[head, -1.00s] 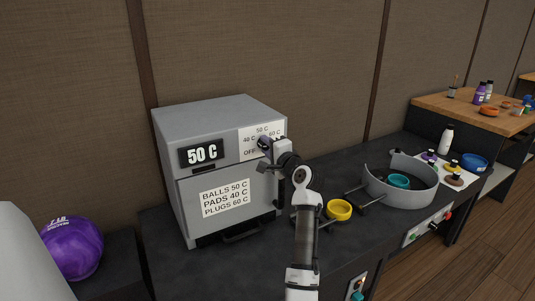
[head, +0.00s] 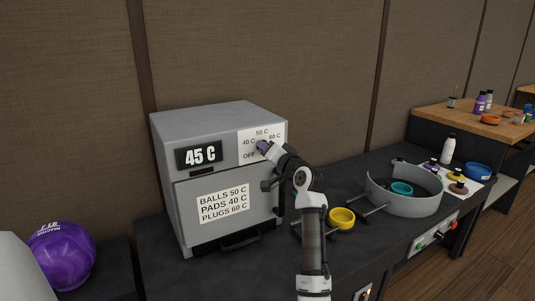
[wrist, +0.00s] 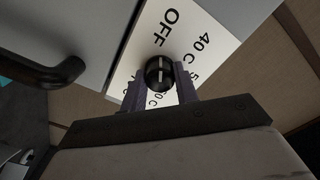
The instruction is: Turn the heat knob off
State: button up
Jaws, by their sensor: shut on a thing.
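The grey heater box (head: 165,160) stands on the dark bench, and its display (head: 199,154) reads 45 C. The white dial plate (head: 250,138) at its upper right carries the marks OFF, 40 C, 50 C and 60 C. The black heat knob (wrist: 158,72) sits between my fingers in the wrist view, with a pale line across its face. My gripper (head: 264,147) is shut on the knob, and it also shows in the wrist view (wrist: 159,83). In the head view the gripper hides the knob.
A door handle (wrist: 50,75) juts out near the gripper at the left of the wrist view. A purple ball (head: 60,255) rests at the far left.

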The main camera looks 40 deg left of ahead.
dwell(0.5)
jog(key=o, duration=1)
jog(key=b+v, duration=0.2)
jog(key=v, duration=1.2)
